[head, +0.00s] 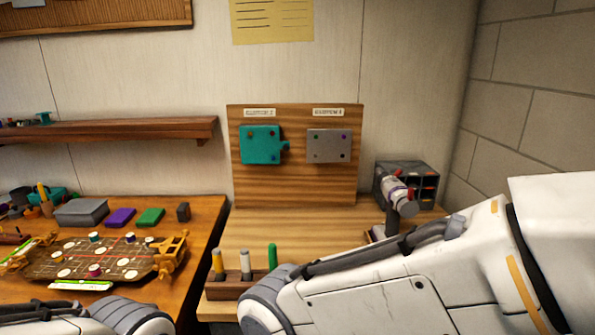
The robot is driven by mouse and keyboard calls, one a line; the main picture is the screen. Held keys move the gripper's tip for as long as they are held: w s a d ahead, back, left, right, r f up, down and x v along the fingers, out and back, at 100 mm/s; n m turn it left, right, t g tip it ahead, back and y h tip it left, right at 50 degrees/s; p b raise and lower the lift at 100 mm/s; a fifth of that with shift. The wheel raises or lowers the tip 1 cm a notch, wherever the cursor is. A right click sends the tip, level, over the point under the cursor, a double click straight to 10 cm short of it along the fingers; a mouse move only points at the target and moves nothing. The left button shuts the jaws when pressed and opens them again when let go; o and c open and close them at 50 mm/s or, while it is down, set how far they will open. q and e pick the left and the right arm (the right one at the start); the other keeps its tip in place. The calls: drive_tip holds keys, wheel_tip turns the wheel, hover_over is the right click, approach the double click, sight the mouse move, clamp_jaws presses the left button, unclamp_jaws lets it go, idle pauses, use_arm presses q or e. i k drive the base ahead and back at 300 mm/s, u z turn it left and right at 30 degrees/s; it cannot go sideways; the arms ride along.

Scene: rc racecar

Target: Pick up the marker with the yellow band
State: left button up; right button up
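A wooden holder (230,288) stands near the front edge of the right-hand bench, with three upright markers in it. The left marker (218,264) shows a yellow-orange band and looks like the one named in the task. Beside it is a grey-white marker (245,264), and to the right a green one (272,256). My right arm crosses the lower right, its grey joint just right of the holder and covering the holder's right end. Part of my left arm shows at the bottom left. I make out no fingertips of either gripper.
A game-board-like panel (110,262) with coloured discs lies on the left bench, near purple (120,218) and green (150,217) blocks. An upright wooden board (290,187) holds teal and grey plates. A dark organizer (428,176) stands at right, behind a whitish cylindrical object.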

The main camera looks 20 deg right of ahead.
sight(217, 252)
drive_tip(key=z, duration=0.5)
drive_tip(key=k, duration=0.55)
drive_tip(key=z, duration=1.1)
drive_tip(key=i, duration=1.05)
drive_tip(key=u, duration=0.75)
drive_tip(key=i, duration=0.4)
drive_tip(key=u, duration=0.5)
